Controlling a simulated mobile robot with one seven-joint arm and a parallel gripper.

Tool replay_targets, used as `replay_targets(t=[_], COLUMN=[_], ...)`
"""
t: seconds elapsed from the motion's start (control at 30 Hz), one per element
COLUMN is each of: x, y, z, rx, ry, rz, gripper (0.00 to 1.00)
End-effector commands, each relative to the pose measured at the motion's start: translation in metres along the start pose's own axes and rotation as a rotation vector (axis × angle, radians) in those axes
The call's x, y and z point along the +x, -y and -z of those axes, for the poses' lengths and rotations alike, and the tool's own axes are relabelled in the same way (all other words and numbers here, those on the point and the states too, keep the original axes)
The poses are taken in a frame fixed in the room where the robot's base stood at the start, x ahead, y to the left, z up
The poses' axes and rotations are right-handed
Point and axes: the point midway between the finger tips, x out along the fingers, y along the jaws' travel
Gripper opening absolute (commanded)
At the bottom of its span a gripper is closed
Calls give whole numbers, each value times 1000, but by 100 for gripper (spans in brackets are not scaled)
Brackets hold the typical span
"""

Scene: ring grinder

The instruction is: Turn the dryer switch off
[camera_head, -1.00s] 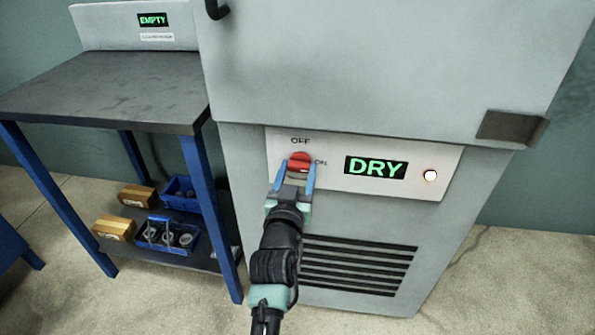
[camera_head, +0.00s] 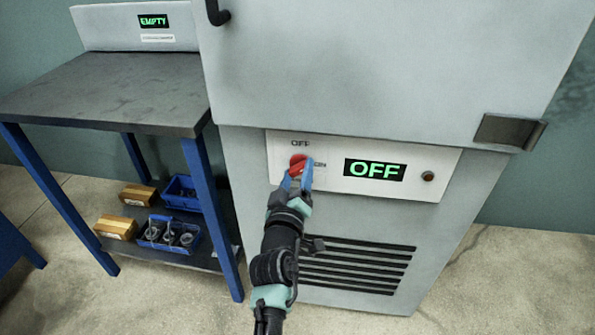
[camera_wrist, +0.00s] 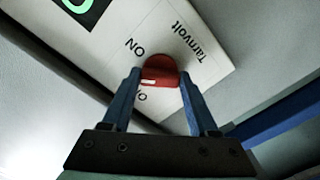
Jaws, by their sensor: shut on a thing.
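The red dryer switch (camera_head: 298,162) is on the white panel (camera_head: 330,185) on the front of the grey dryer, below the OFF mark and left of the ON mark. My gripper (camera_head: 298,178) is at the switch from below, with its blue fingers on either side of the knob. In the wrist view the red switch (camera_wrist: 159,72) sits between the two fingertips (camera_wrist: 160,78), and the gripper is shut on it. The panel display (camera_head: 375,170) reads OFF in green. The round lamp (camera_head: 428,176) to its right is dark.
A work table (camera_head: 110,90) with blue legs stands to the left, with an EMPTY display behind it. Blue bins (camera_head: 168,236) and yellowish boxes (camera_head: 116,226) are on its lower shelf. A dark vent (camera_head: 355,265) lies below the panel. Floor is clear at the right.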

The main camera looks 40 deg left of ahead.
Motion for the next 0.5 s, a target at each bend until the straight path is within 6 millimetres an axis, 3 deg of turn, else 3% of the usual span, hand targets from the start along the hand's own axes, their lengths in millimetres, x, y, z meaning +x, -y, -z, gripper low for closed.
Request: replay_targets(t=[0.5], x=[0], y=[0], z=[0], rx=[-489], ry=[2], rz=[2], gripper=[4])
